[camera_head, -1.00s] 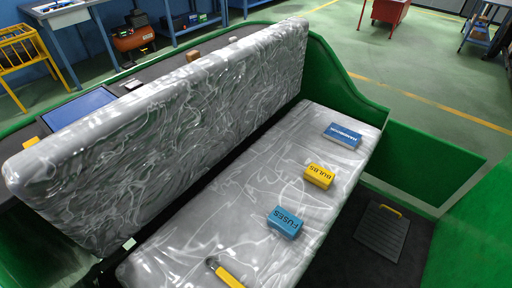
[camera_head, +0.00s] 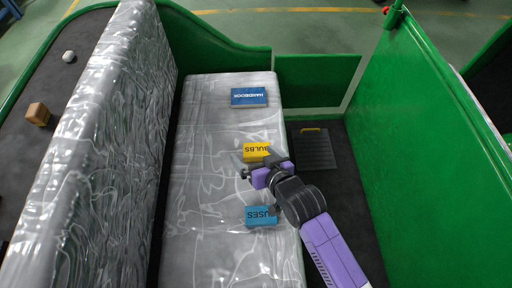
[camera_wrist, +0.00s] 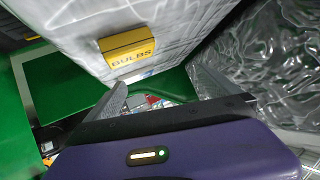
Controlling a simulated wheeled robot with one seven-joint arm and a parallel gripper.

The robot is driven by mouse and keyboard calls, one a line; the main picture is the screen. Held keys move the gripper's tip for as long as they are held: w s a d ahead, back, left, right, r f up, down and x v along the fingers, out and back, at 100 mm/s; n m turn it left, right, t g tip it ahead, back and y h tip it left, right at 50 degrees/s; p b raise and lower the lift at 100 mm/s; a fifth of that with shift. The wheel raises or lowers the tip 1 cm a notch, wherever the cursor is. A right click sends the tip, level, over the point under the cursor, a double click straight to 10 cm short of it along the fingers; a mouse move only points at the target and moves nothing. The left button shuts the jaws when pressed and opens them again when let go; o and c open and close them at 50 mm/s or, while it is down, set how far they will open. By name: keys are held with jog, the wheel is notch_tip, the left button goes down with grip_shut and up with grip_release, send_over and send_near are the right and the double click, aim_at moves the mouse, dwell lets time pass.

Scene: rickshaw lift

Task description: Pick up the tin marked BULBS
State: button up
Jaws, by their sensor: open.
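The yellow tin marked BULBS (camera_head: 256,151) lies on the silvery seat cushion in the head view, its lower right edge partly covered by my gripper. It also shows in the wrist view (camera_wrist: 127,52), above the fingertips and apart from them. My gripper (camera_head: 258,170) is close beside the tin's near side in the head view. In the wrist view my gripper (camera_wrist: 162,92) has its two grey fingers spread wide with nothing between them.
The blue FUSES tin (camera_head: 259,216) lies nearer on the seat (camera_head: 205,180), partly behind my arm. A blue HANDBOOK (camera_head: 249,97) lies farther back. The plastic-covered backrest (camera_head: 110,130) rises at left, and a green wall (camera_head: 420,150) stands at right.

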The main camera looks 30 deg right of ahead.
jog(key=w+g+p, duration=0.2)
jog(key=w+g, duration=0.2)
jog(key=w, duration=0.7)
jog(key=m+g+p, duration=0.1)
jog(key=m+g, duration=0.1)
jog(key=g, duration=0.6)
send_over(257, 149)
jog(key=shift+f+h, duration=0.1)
jog(key=shift+h, duration=0.3)
jog(key=shift+s+f, duration=0.1)
jog(key=shift+s, duration=0.1)
jog(key=shift+s+d+f, duration=0.1)
jog(key=shift+f, duration=0.2)
jog(key=shift+w+f+p, duration=0.15)
jog(key=shift+f+p, duration=0.05)
jog(key=shift+f, duration=1.55)
jog(key=shift+w+f+p, duration=0.15)
jog(key=shift+f, duration=1.6)
jog(key=shift+c, duration=0.4)
